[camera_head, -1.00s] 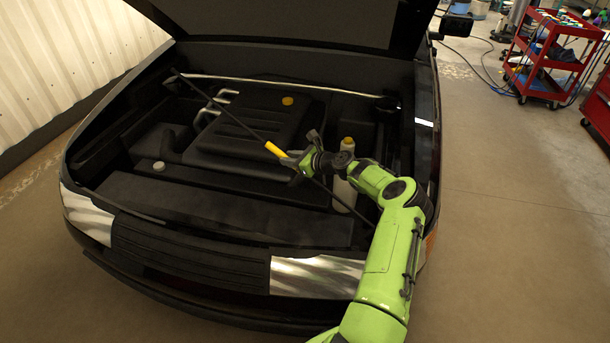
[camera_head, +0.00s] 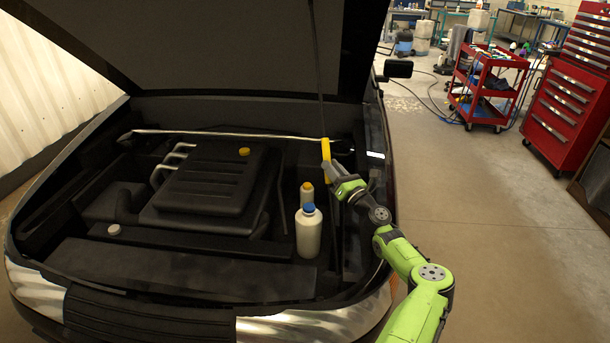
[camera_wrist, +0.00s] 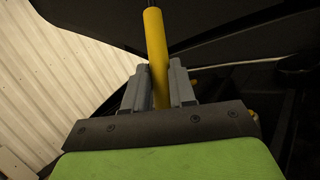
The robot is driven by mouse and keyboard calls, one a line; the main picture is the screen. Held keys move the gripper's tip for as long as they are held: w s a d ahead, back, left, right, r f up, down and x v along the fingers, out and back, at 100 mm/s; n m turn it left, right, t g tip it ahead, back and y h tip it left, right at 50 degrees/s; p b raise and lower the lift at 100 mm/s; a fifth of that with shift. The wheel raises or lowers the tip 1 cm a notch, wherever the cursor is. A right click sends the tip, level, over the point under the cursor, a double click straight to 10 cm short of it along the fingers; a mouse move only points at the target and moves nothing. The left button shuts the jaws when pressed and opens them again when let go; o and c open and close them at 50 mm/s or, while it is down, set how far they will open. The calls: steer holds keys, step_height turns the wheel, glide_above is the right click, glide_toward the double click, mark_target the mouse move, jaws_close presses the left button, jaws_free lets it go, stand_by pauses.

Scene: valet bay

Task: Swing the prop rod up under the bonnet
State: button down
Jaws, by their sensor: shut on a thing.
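The prop rod (camera_head: 318,70) is a thin black rod with a yellow grip sleeve (camera_head: 326,152). It stands nearly upright at the right side of the engine bay, its upper part dark against the raised bonnet (camera_head: 200,45). I cannot tell whether its top touches the bonnet. My gripper (camera_head: 331,175) is shut on the yellow sleeve. In the wrist view the sleeve (camera_wrist: 155,45) rises between the two grey fingers of my gripper (camera_wrist: 160,85). The rod's lower end is hard to make out behind my gripper.
A silver bar (camera_head: 230,134) crosses the back of the engine bay. A white bottle with a blue cap (camera_head: 308,232) stands left of my arm. A red tool cart (camera_head: 488,85) and a red drawer cabinet (camera_head: 570,95) stand at the right, with open floor between them and the car.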

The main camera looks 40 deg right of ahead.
steer(key=s+d+m+h, duration=0.4)
steer(key=s+d, duration=0.1)
steer(key=s, duration=0.1)
steer(key=shift+b, duration=0.4)
steer(key=shift+d, duration=0.1)
steer(key=c, duration=0.9)
jaws_free()
steer(key=shift+s+d+f, duration=0.1)
steer(key=shift+s+d, duration=0.05)
steer(key=p+v, duration=0.1)
steer(key=v, duration=1.4)
steer(key=shift+s+f, duration=0.2)
steer(key=shift+f, duration=0.1)
